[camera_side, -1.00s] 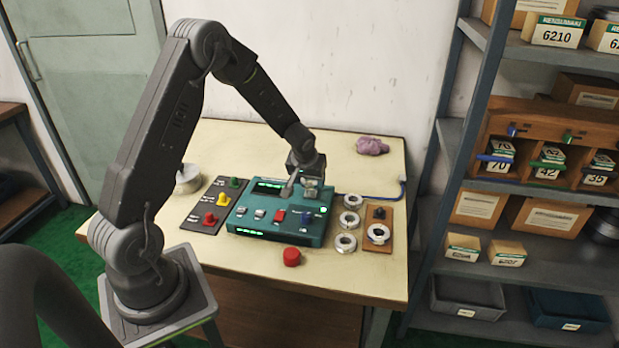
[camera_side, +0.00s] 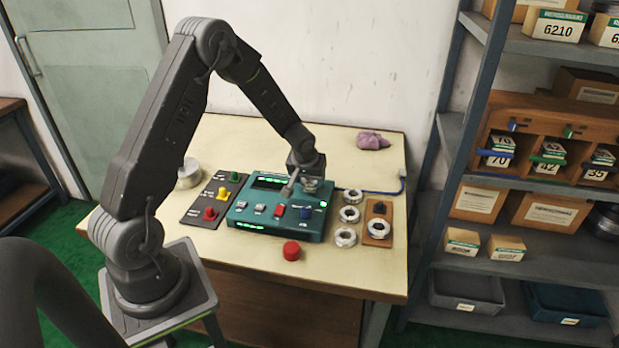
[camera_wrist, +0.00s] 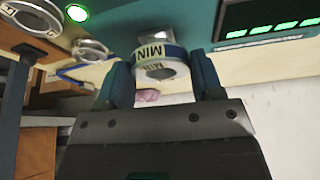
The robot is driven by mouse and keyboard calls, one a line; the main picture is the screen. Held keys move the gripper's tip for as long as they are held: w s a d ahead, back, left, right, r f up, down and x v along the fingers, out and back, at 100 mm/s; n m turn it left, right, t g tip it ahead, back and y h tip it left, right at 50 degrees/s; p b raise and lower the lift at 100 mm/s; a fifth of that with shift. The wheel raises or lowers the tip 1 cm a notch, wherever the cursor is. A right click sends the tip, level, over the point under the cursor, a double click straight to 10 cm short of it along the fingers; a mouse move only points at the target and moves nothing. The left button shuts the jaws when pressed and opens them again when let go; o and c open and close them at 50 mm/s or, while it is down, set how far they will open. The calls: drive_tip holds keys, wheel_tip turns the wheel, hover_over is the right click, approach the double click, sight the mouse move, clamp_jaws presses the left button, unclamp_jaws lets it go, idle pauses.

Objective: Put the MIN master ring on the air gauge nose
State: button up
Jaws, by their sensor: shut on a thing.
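The MIN master ring (camera_wrist: 158,62), a silver ring with a green and blue band and MIN lettering, sits between the two fingers of my gripper (camera_wrist: 162,82) in the wrist view. My gripper is shut on it. In the side view my gripper (camera_side: 310,181) is over the right rear part of the teal air gauge (camera_side: 262,225). A grey upright piece (camera_wrist: 177,20), possibly the gauge nose, shows just beyond the ring in the wrist view. Whether the ring is around it or only beside it, I cannot tell.
Several loose silver rings, one of them here (camera_side: 349,214), lie right of the gauge. Another ring lies on a wooden stand (camera_side: 379,240). A red knob (camera_side: 291,251) stands in front, a lamp panel (camera_side: 210,200) at left. A purple cloth (camera_side: 372,140) lies at the back right.

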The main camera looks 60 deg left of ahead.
drive_tip(key=shift+f, duration=0.75)
idle(0.8)
drive_tip(key=o, duration=1.2)
drive_tip(key=shift+c, duration=0.2)
drive_tip(key=shift+r, duration=3.75)
